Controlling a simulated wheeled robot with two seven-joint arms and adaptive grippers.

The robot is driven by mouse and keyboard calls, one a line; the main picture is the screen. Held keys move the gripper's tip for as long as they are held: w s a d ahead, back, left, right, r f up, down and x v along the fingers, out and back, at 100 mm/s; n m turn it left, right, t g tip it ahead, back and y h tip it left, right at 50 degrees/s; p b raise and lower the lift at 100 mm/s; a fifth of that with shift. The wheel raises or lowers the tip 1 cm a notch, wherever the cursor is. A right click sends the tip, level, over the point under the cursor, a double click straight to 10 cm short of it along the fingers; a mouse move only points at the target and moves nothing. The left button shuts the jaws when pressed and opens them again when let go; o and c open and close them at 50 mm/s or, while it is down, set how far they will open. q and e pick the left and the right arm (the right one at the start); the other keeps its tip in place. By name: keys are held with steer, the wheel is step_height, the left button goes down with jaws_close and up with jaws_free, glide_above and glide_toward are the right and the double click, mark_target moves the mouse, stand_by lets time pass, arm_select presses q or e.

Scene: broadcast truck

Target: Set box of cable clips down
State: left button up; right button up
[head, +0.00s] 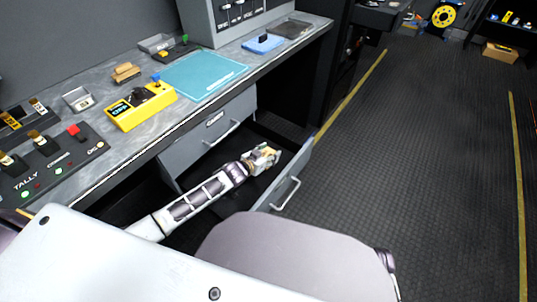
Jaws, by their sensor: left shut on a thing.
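My left gripper (265,157) reaches over the open lower drawer (296,172) under the grey counter. It is shut on a small pale thing with orange or yellow on it, which I take to be the box of cable clips (262,155). The fingers cover much of the box, so its shape and markings are hard to tell. Whether the box touches the drawer floor cannot be told. The part of the drawer floor that shows is dark and looks bare. My right gripper is not in view.
The counter holds a yellow device (140,106), a teal mat (203,74), a blue cloth-like item (263,43) and a tally panel (50,160). Dark floor (420,170) to the right is clear.

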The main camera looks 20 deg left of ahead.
arm_select(q)
steer(key=shift+f, duration=0.1)
steer(key=o, duration=1.2)
